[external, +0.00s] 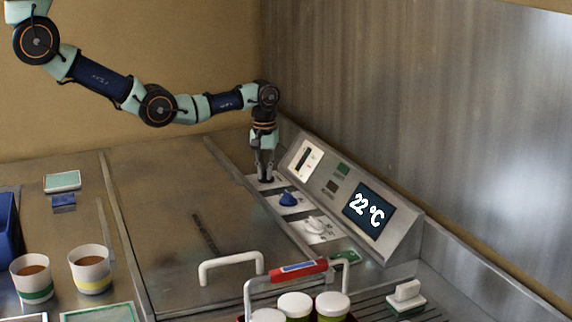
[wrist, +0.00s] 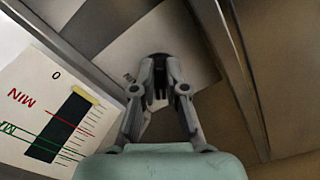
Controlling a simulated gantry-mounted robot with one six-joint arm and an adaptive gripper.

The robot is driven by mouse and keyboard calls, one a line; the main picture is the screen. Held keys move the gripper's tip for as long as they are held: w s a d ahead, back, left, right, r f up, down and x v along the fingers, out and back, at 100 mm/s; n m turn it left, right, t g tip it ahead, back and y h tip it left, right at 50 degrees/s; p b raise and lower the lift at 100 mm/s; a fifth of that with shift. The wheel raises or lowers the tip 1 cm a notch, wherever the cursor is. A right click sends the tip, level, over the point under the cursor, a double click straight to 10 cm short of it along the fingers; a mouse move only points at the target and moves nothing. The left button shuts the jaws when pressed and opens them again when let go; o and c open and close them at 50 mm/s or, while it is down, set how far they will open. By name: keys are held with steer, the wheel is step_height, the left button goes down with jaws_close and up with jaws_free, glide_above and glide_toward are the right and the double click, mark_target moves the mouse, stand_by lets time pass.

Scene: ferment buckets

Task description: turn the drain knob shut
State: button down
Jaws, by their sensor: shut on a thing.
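My gripper (external: 265,176) points straight down at the far end of the knob row, beside the sloped panel. In the wrist view its two fingers (wrist: 160,88) are closed around a dark knob (wrist: 159,60) on a white plate (wrist: 185,32). The fingers hide much of the knob, and I cannot read its label or tell its turn angle. A blue knob (external: 288,198) and a white knob (external: 315,223) sit on their own plates nearer the camera, apart from my gripper. I cannot tell from labels which knob is the drain one.
The sloped panel (external: 333,228) carries a level gauge (external: 305,159), which also shows in the wrist view (wrist: 62,118), and a display (external: 368,211) reading 22 °C. A white handle (external: 231,260), a red-handled carrier (external: 300,271) and two cups (external: 91,268) stand nearer the camera.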

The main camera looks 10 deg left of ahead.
steer(key=n, duration=0.6)
steer(key=shift+w+d, duration=0.1)
steer(key=shift+d, duration=0.25)
steer(key=shift+n, duration=0.4)
steer(key=c, duration=1.2)
jaws_free()
step_height(320, 180, up, 12)
